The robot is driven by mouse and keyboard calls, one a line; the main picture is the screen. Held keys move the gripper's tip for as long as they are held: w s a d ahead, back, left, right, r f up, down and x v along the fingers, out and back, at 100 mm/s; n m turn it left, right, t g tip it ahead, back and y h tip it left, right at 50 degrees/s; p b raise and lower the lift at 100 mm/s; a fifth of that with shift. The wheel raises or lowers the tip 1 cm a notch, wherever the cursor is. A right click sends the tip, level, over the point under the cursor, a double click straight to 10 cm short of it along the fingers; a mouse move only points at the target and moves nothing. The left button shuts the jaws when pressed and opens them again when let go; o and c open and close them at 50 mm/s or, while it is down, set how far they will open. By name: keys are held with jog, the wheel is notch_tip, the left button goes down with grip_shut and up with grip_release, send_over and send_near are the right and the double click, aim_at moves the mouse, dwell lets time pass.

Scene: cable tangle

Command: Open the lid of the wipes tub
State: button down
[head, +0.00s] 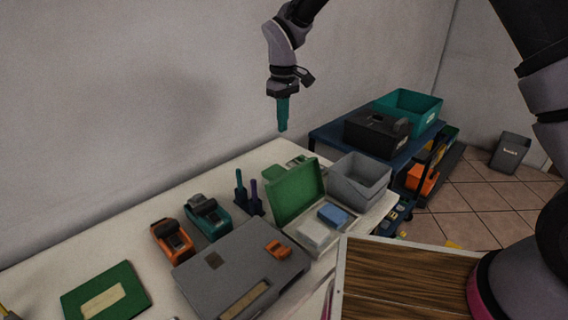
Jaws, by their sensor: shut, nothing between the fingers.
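My gripper (282,127) hangs in the air, its teal fingers pointing down, shut and empty. It is above the back of the white table, apart from everything on it. No wipes tub can be told for sure. A box with a green lid (297,193) stands near the table's right end, below my gripper. Its lid is raised and leans back. In its pale base lie a white block (316,234) and a blue block (332,213).
A grey case (233,262) with an orange item (278,249) fills the front middle of the white table (62,261). Orange (173,240) and teal (207,218) devices stand behind it. A wooden surface (405,280) is at the front right.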

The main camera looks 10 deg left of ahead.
jog(key=shift+n, duration=0.3)
jog(key=f, duration=0.4)
jog(key=s+a+f, duration=0.1)
jog(key=f, duration=0.3)
jog(key=a+f, duration=0.1)
jog(key=f, duration=0.3)
jog(key=shift+s+f, duration=0.2)
jog(key=shift+s+d+f, duration=0.1)
jog(key=shift+d+f, duration=0.05)
jog(key=shift+d, duration=0.05)
jog(key=shift+s+d+r, duration=0.3)
jog(key=shift+s+d, duration=0.1)
jog(key=shift+d, duration=0.3)
jog(key=shift+s+d+r, duration=0.3)
jog(key=shift+s+d, duration=0.1)
jog(key=shift+d, duration=0.3)
jog(key=shift+w, duration=0.1)
